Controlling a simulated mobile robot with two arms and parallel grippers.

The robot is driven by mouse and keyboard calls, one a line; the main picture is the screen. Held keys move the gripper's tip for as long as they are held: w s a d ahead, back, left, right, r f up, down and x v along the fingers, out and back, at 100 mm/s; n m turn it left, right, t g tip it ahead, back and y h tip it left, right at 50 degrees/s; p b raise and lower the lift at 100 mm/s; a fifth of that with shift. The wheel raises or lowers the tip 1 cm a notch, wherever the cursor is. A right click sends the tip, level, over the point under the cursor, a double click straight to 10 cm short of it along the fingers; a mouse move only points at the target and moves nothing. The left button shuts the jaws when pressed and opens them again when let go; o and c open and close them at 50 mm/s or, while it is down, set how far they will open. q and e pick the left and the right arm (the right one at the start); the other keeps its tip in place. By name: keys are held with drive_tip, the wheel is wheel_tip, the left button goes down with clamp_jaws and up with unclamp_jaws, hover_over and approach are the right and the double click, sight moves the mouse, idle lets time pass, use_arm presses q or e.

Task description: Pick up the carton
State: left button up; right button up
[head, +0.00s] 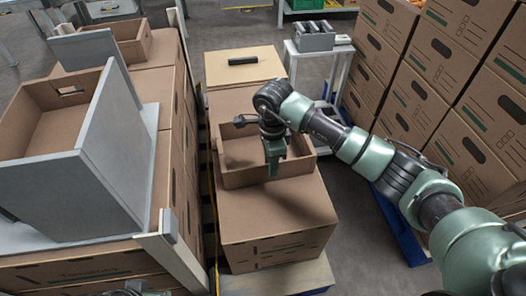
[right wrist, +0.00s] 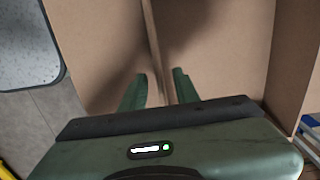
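An open-topped brown carton (head: 238,179) sits on a stack of closed cartons in the middle of the head view. My right gripper (head: 275,168) points down at the carton's near side. In the right wrist view its two green fingers (right wrist: 159,88) are apart, with a thin cardboard wall (right wrist: 157,45) running up to the gap between them. I cannot tell whether either finger touches the wall. A small dark part of my left arm shows at the bottom edge of the head view, but its gripper fingers do not show.
A closed carton (head: 245,70) with a dark handle slot lies behind the open one. A small grey cart (head: 318,48) stands behind it at right. Tall carton stacks (head: 440,70) fill the right side.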

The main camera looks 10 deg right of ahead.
drive_tip(key=shift+f, duration=0.2)
clamp_jaws()
idle(1.3)
